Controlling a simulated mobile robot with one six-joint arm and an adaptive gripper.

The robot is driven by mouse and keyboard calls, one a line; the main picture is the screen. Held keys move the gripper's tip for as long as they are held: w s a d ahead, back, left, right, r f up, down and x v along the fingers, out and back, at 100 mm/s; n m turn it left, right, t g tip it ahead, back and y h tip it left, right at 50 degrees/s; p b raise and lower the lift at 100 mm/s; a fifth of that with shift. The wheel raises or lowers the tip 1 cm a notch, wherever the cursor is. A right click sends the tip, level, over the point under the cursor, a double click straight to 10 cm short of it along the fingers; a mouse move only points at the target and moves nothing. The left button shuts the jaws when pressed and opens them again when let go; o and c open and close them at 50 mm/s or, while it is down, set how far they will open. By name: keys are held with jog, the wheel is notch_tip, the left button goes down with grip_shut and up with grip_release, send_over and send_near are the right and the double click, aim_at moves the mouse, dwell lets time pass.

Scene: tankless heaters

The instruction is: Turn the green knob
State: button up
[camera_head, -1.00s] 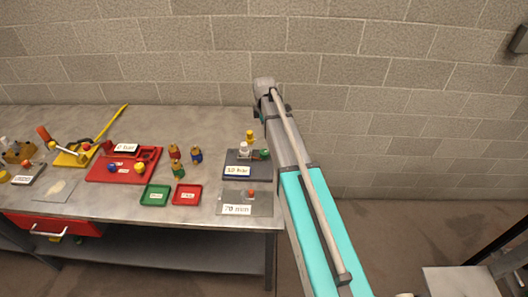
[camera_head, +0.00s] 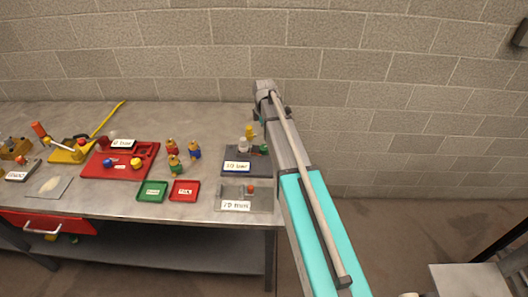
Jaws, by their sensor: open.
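A green knob (camera_head: 264,149) sits at the right side of a dark grey block (camera_head: 232,155) on the workbench, close to its right end. My arm passes right beside the knob in the picture and may cover part of it. A white round part (camera_head: 243,145) and a yellow part (camera_head: 249,131) stand to its left. My arm reaches from the lower right up to a grey joint above the bench's back right. My gripper is hidden behind the arm, so its place relative to the knob does not show.
A grey plate with a small red knob (camera_head: 250,189) lies in front of the block. To the left are red (camera_head: 197,195) and green (camera_head: 140,196) trays, several small coloured figures, a red board (camera_head: 90,168) and a yellow lever device (camera_head: 58,155). A block wall stands behind.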

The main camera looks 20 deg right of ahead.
aim_at(264, 147)
jog(key=shift+f+b, duration=4.5)
jog(key=shift+f, duration=0.3)
jog(key=c, duration=1.1)
jog(key=shift+c, duration=0.2)
jog(key=shift+m, duration=0.4)
jog(key=m, duration=1.1)
jog(key=shift+m, duration=0.3)
